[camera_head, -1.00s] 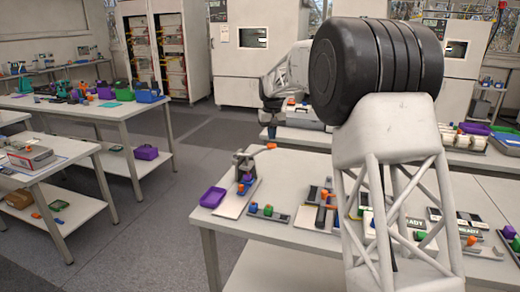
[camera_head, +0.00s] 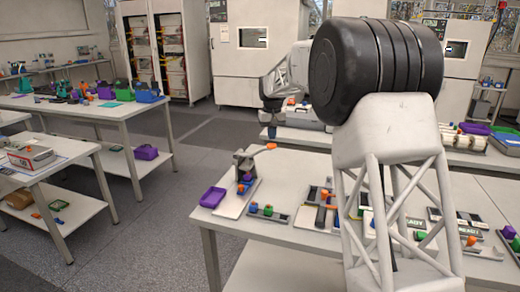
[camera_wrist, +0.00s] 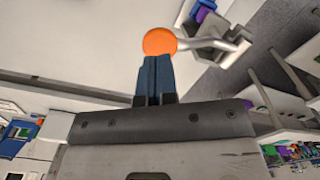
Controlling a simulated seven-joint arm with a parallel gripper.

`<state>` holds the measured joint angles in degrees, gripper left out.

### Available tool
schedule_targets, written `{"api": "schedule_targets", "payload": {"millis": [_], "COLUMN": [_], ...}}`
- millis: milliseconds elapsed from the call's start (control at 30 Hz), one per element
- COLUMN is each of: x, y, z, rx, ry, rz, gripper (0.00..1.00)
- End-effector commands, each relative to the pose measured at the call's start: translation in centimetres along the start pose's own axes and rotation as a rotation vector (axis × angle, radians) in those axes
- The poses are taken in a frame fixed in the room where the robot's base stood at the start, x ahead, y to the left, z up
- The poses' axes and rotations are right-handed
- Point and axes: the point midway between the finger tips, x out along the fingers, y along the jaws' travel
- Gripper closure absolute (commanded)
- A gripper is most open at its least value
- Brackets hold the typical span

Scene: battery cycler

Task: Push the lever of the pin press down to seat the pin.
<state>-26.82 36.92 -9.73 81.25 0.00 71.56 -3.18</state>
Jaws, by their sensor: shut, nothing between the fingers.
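The pin press (camera_head: 243,164) is a grey stand on a light base plate near the left end of the table. Its lever ends in an orange knob (camera_head: 271,146) and reaches out to the right, raised. In the wrist view the orange knob (camera_wrist: 160,42) and its metal lever (camera_wrist: 208,43) lie just past my fingertips. My gripper (camera_head: 271,136) is just above the knob, with its blue fingers shut and empty. It also shows in the wrist view (camera_wrist: 155,58); I cannot tell whether the tips touch the knob. The pin is too small to make out.
A purple tray (camera_head: 213,197) sits left of the press. A small rack with blue, orange and green pieces (camera_head: 268,212) lies in front of it. More fixtures stand to the right, partly behind my arm. Air above the press is clear.

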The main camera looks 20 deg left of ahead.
Motion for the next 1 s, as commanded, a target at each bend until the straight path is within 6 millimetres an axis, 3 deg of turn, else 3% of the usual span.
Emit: {"api": "schedule_targets", "payload": {"millis": [1000], "x": [1.7], "y": [0.0], "z": [0.0], "rx": [0.000], "ry": [0.000], "rz": [0.000], "gripper": [1.00]}}
